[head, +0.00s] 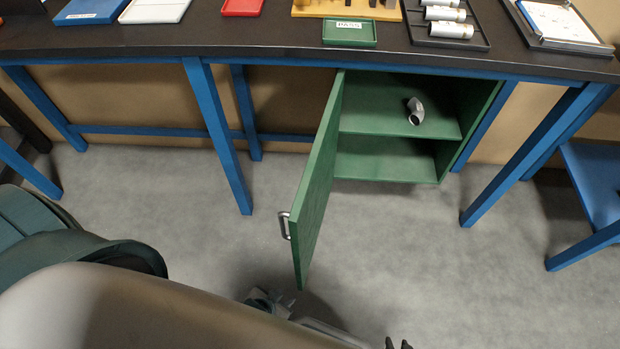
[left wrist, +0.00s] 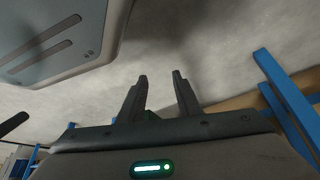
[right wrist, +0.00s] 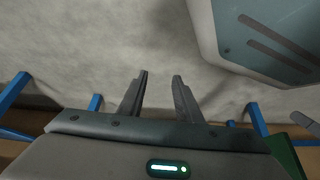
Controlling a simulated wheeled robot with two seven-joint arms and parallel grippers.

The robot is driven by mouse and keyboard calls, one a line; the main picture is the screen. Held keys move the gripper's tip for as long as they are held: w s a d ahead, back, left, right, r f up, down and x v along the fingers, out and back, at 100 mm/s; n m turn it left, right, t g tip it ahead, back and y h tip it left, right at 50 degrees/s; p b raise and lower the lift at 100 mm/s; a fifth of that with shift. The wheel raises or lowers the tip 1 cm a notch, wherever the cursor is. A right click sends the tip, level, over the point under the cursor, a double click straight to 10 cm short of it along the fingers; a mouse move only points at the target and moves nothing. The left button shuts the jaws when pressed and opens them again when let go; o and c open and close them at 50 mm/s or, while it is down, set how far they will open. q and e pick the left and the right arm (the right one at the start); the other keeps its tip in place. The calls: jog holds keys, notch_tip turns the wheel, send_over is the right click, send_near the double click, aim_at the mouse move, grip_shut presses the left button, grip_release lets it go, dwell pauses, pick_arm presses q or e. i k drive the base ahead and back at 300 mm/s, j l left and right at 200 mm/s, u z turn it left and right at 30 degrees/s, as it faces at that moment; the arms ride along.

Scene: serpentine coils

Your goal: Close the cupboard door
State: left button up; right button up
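The green cupboard (head: 470,130) stands under the bench, with two shelf spaces facing me. Its green door (head: 318,190) is hinged at the left side and stands wide open, swung out toward me. A metal handle (head: 284,226) is on the door's left face near its free edge. My left gripper (head: 268,298) is low, near the bottom of the door's free edge; in the left wrist view its fingers (left wrist: 160,82) are apart and empty. My right gripper (head: 398,344) shows only its tips at the bottom edge; in the right wrist view its fingers (right wrist: 160,82) are apart and empty.
A grey pipe elbow (head: 415,111) sits on the cupboard's upper shelf. The dark bench top (head: 250,40) carries trays and parts. Blue bench legs (head: 218,135) stand left of the door and to the right of the cupboard. The grey floor (head: 400,250) right of the door is clear.

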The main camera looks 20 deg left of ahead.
aim_at(305, 216)
jog(key=i+j+z, duration=0.1)
jog(key=j, duration=0.25)
jog(key=i+j+z, duration=0.1)
jog(key=j, duration=0.25)
jog(key=i+j+z, duration=0.1)
jog(key=j, duration=0.3)
jog(key=i+j, duration=0.2)
jog(key=j, duration=0.15)
jog(key=z, duration=0.05)
